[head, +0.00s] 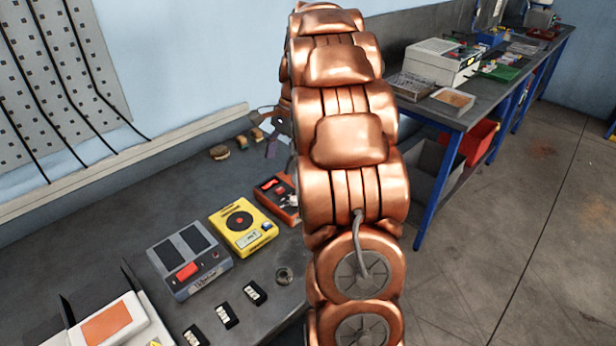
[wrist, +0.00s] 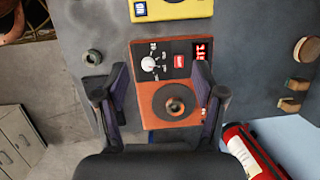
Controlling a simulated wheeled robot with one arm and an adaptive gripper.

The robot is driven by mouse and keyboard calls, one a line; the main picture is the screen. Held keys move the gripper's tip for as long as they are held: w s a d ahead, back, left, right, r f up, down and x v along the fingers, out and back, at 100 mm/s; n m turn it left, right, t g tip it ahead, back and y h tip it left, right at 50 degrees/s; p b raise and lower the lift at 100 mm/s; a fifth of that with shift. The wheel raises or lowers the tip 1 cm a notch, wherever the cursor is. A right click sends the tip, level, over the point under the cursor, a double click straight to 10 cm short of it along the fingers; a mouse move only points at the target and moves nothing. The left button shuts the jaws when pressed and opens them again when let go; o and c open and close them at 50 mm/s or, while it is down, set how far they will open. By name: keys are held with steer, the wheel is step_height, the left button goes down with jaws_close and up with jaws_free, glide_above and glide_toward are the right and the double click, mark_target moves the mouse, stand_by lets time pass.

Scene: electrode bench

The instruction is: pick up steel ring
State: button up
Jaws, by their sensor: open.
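The steel ring appears to be the small grey ring (head: 284,276) lying flat on the bench near its front edge in the head view. It also shows at the upper left of the wrist view (wrist: 92,57), beyond my left fingertip. My gripper (wrist: 158,88) is open and empty, with its fingers spread over an orange device (wrist: 180,65). The ring is outside the fingers and apart from them.
A brownish ring-shaped piece (wrist: 175,107) sits on the orange device's dark disc. A yellow device (head: 242,225) and a grey device (head: 188,258) stand on the bench (head: 110,235). Small dark modules (head: 254,293) lie left of the ring. A red cylinder (wrist: 252,150) is at lower right.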

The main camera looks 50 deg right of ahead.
steer(key=w+d+f+m+t, duration=0.1)
steer(key=d+f+m, duration=0.15)
steer(key=d, duration=0.55)
steer(key=d+f+m+t, duration=0.1)
steer(key=d+f+m, duration=0.15)
steer(key=d, duration=0.45)
steer(key=shift+m, duration=0.4)
steer(key=shift+s+p+x, duration=0.15)
steer(key=shift+p+x, duration=0.5)
steer(key=shift+x, duration=1.15)
steer(key=shift+s+p+x, duration=0.15)
steer(key=shift+p+x, duration=0.45)
steer(key=shift+x, duration=1.2)
steer(key=shift+d+f, duration=0.1)
steer(key=shift+c, duration=0.4)
jaws_close()
steer(key=shift+y, duration=0.3)
